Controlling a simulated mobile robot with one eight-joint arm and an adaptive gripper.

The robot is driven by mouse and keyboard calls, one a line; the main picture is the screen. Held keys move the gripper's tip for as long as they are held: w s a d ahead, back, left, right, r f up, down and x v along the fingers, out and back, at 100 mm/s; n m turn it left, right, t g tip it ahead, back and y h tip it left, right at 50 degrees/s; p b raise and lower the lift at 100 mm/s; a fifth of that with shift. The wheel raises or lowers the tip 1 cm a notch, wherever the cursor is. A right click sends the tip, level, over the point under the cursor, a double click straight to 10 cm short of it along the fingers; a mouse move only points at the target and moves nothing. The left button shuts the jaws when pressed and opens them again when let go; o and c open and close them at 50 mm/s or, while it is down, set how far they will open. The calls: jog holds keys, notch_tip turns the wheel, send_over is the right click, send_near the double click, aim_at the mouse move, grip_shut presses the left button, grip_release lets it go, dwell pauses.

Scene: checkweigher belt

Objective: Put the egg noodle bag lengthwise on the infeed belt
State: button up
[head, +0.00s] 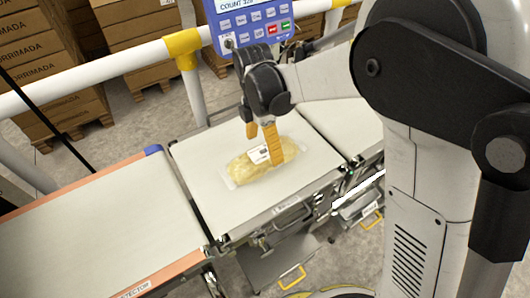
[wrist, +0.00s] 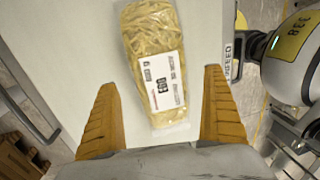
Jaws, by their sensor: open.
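The egg noodle bag (head: 240,170) is a clear bag of yellow noodles with a white label. It lies flat on the middle belt section (head: 205,155), its long side running roughly along the line of belts. In the wrist view the bag (wrist: 150,35) is slightly tilted to the belt edge, and its label faces up. The belt (wrist: 95,45) has an edge label there that reads in part "NFEED". My gripper (head: 261,140) is open above the bag, one finger hiding part of it. In the wrist view the bag's near end lies between the spread fingers (wrist: 160,85), apart from both.
A belt with orange edges (head: 90,225) adjoins at the left, and another belt section (head: 350,125) at the right. A blue control panel (head: 255,22) and a white rail with yellow joints (head: 110,68) stand behind. Stacked cartons (head: 45,65) are at the back left.

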aim_at(262, 147)
jog(key=r, duration=0.2)
jog(key=r+p, duration=0.1)
jog(key=r, duration=0.2)
jog(key=w+r+p, duration=0.1)
jog(key=r, duration=0.2)
jog(key=shift+a+r, duration=0.15)
jog(key=shift+a, duration=0.25)
jog(key=s+d+r+m+t, duration=0.2)
jog(key=s+d+m+t, duration=0.1)
jog(key=d+m, duration=0.5)
jog(key=s+d+r+m+t, duration=0.2)
jog(key=s+d+m, duration=0.3)
jog(key=d+m, duration=0.3)
jog(key=s+d+r+m+t+y, duration=0.1)
jog(key=s+d+r+m+t, duration=0.2)
jog(key=d+m, duration=0.5)
jog(key=shift+s+r+m+t, duration=0.3)
jog(key=shift+s+r+m, duration=0.4)
jog(key=shift+s, duration=0.35)
jog(key=shift+d, duration=0.15)
